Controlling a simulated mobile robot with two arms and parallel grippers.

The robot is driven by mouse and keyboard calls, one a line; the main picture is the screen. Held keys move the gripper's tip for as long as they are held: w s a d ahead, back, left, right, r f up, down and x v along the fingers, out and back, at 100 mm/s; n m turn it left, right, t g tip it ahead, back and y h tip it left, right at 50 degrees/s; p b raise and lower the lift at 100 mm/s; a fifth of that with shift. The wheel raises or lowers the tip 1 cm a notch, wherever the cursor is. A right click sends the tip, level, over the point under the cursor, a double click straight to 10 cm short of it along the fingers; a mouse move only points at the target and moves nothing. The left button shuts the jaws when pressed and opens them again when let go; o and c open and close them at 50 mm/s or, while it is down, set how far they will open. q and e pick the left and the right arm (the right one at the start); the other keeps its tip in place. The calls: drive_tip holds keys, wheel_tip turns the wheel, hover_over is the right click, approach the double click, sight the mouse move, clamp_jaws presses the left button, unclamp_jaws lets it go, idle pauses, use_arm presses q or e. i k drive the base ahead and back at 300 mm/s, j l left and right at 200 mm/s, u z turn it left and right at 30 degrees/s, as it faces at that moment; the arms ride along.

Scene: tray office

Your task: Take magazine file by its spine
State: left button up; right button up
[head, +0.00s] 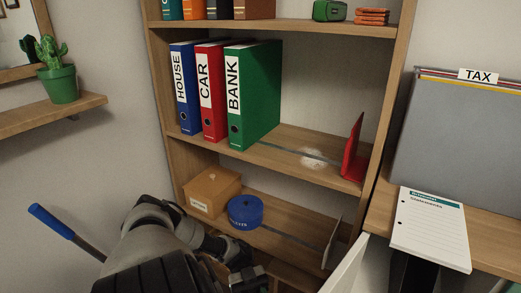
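No magazine file can be made out with certainty. A grey file (455,140) with a TAX tab and papers along its top stands upright on the wooden surface at the right. On the middle shelf stand a blue HOUSE binder (180,85), a red CAR binder (207,90) and a green BANK binder (255,95), spines facing out. My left arm comes in from the bottom left and reaches in front of the lowest visible shelf. Its gripper (245,277) is at the bottom edge, largely hidden, so its opening does not show. My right gripper cannot be made out.
The middle shelf is free between the BANK binder and a red bookend (354,155), with a pale patch there. Below are a cardboard box (212,190), a blue round container (245,212) and another bookend (332,243). A printed pad (430,228) overhangs the right surface's edge.

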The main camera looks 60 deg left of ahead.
sight(409, 274)
drive_tip(key=k+l, duration=0.15)
drive_tip(key=l, duration=0.15)
drive_tip(key=k+l, duration=0.15)
drive_tip(key=l, duration=0.15)
drive_tip(key=k+l, duration=0.1)
drive_tip(key=l, duration=0.25)
drive_tip(key=k+l, duration=0.15)
drive_tip(key=l, duration=0.15)
